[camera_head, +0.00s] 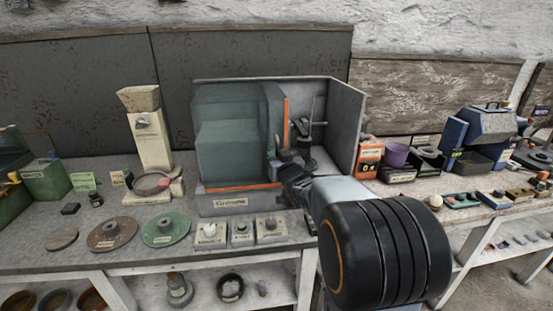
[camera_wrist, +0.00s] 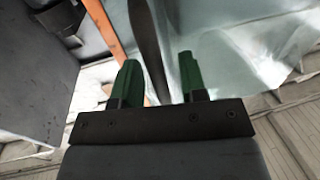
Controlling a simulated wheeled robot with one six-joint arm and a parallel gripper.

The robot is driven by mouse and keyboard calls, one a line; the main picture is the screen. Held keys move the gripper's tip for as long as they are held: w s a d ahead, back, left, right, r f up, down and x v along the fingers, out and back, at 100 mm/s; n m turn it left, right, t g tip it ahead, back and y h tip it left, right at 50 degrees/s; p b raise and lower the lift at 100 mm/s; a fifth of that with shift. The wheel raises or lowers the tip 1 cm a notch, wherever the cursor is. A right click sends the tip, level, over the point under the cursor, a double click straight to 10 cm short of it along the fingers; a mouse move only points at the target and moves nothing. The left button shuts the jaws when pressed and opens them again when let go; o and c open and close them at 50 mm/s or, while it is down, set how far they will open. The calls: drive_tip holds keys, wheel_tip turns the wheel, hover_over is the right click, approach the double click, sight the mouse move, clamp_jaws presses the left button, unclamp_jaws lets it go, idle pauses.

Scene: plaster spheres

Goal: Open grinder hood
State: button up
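The grinder (camera_head: 232,203) is a grey cabinet with an orange strip along its front base. Its translucent green hood (camera_head: 232,125) covers the left and middle; an orange strip runs down the hood's right edge. The right part is uncovered and shows a dark mechanism inside. My gripper (camera_head: 284,165) is at the hood's right edge, partly hidden by my arm. In the wrist view my gripper's green fingers (camera_wrist: 158,62) are apart, with a dark upright bar (camera_wrist: 148,40), seemingly the hood's handle, between them. The bar lies close to the left finger, with a gap to the right one.
Control boxes (camera_head: 241,233) stand in front of the grinder. Green and brown discs (camera_head: 166,229) lie to the left, near a cream machine (camera_head: 150,140). A stone wall is behind.

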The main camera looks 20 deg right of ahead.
drive_tip(key=s+a, duration=0.1)
drive_tip(key=s, duration=1.2)
drive_tip(key=shift+s, duration=0.4)
drive_tip(key=shift+a, duration=0.1)
drive_tip(key=s+d+f+m+g+h, duration=0.25)
drive_tip(key=s+f+g, duration=0.25)
drive_tip(key=f+g, duration=0.4)
drive_tip(key=s+a+r+n+g+y+p, duration=0.1)
drive_tip(key=s+a+n+g+y+p, duration=0.1)
drive_tip(key=s+a, duration=0.2)
drive_tip(key=s+a+r+n+g+y+p, duration=0.1)
drive_tip(key=s+a+g+y+p, duration=0.1)
drive_tip(key=a, duration=0.8)
drive_tip(key=shift+s+a+n+g+p, duration=0.35)
drive_tip(key=shift+s+g+p, duration=0.35)
drive_tip(key=shift+s, duration=0.45)
drive_tip(key=shift+o, duration=0.4)
